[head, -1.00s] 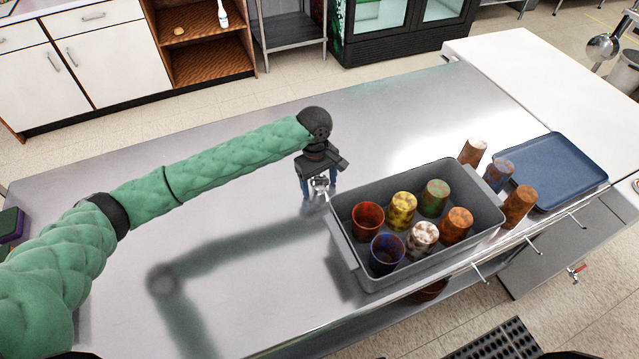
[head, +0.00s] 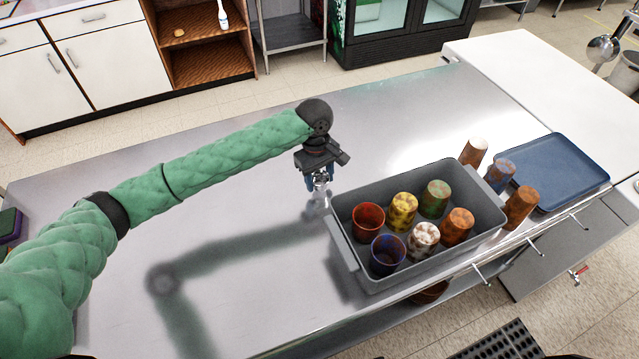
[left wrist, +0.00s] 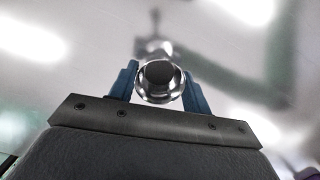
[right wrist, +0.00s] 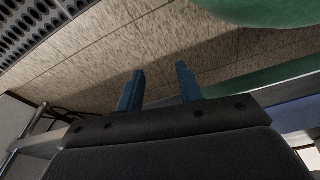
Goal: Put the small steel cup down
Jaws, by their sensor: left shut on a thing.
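The small steel cup (head: 320,182) is shiny and held in my left gripper (head: 320,177), left of the grey bin's far left corner. In the left wrist view the cup's round rim and dark inside (left wrist: 159,76) show between the two blue fingers (left wrist: 160,90), which are shut on it. Its reflection shows below it on the steel counter (head: 230,210), with a small gap, so it seems to hang just above the top. My right gripper (right wrist: 158,88) is open and empty over the floor, seen only in the right wrist view.
The grey bin (head: 358,262) holds several coloured cups. The counter left of and behind my left gripper is clear.

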